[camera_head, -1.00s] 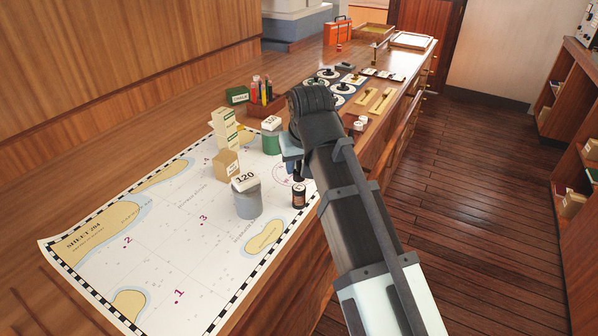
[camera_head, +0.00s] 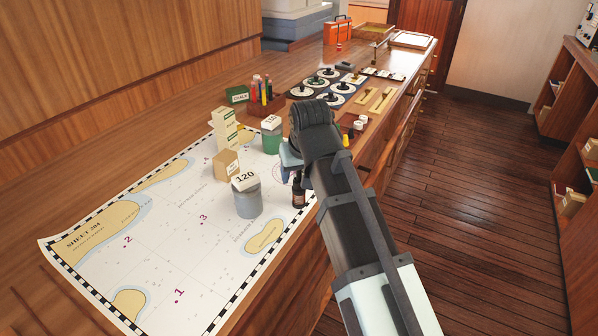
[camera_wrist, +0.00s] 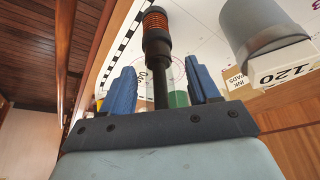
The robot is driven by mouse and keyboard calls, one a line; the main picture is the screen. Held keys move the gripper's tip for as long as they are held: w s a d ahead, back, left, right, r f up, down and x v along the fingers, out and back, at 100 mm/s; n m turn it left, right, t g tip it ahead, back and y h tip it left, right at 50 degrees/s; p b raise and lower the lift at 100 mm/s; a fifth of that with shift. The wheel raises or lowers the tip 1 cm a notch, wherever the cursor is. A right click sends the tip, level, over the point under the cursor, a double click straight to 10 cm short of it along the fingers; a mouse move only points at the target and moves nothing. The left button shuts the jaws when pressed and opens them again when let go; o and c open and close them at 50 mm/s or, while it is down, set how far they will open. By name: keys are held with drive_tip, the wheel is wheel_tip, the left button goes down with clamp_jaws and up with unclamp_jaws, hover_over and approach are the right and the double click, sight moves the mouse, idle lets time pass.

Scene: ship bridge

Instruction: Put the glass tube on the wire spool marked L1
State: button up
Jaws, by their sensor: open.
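A dark spool wound with copper-coloured wire (camera_wrist: 156,32) stands upright on the chart in the wrist view, and a black post (camera_wrist: 161,88) rises from it towards my gripper. The same dark spool shows in the head view (camera_head: 298,194), near the chart's right edge and just below my gripper (camera_head: 291,158). In the wrist view the two blue fingers of my gripper (camera_wrist: 162,78) are apart, with the post between them in the picture. Contact with the post cannot be told. I see no L1 mark and cannot pick out the glass tube.
A grey canister (camera_head: 247,200) with a box marked 120 (camera_head: 245,181) stands close left of the spool. Behind are a green canister (camera_head: 271,139), stacked cartons (camera_head: 226,130) and a pen holder (camera_head: 266,103). The front of the chart (camera_head: 165,245) is clear.

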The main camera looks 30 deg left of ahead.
drive_tip(key=v, duration=1.2)
drive_tip(key=shift+r, duration=0.15)
idle(0.5)
drive_tip(key=w+d+f+m+g+h, duration=0.1)
drive_tip(key=w+d+f+m, duration=0.1)
drive_tip(key=d+f, duration=1)
drive_tip(key=w+d+f+m+g+h, duration=0.15)
drive_tip(key=d+f, duration=0.45)
drive_tip(key=f, duration=1.1)
drive_tip(key=w+d+f+m+g+h, duration=0.2)
drive_tip(key=d+f, duration=0.7)
drive_tip(key=f, duration=0.6)
drive_tip(key=s+d+f+g, duration=0.1)
drive_tip(key=s+d+f, duration=0.15)
drive_tip(key=f, duration=0.25)
drive_tip(key=s+d+f, duration=0.2)
drive_tip(key=d+f, duration=0.2)
drive_tip(key=f, duration=0.1)
drive_tip(key=s+d+f+m+g, duration=0.1)
drive_tip(key=s+d+f, duration=0.3)
drive_tip(key=s+f, duration=0.2)
drive_tip(key=s+d+f+m+g+y, duration=0.1)
drive_tip(key=s+d+f+g, duration=0.1)
drive_tip(key=s+f, duration=0.4)
drive_tip(key=s+d+f+m+g, duration=0.1)
drive_tip(key=s+d+f, duration=0.4)
drive_tip(key=s, duration=0.6)
drive_tip(key=shift+d+f, duration=0.35)
drive_tip(key=shift+f, duration=0.6)
drive_tip(key=shift+m+g, duration=0.25)
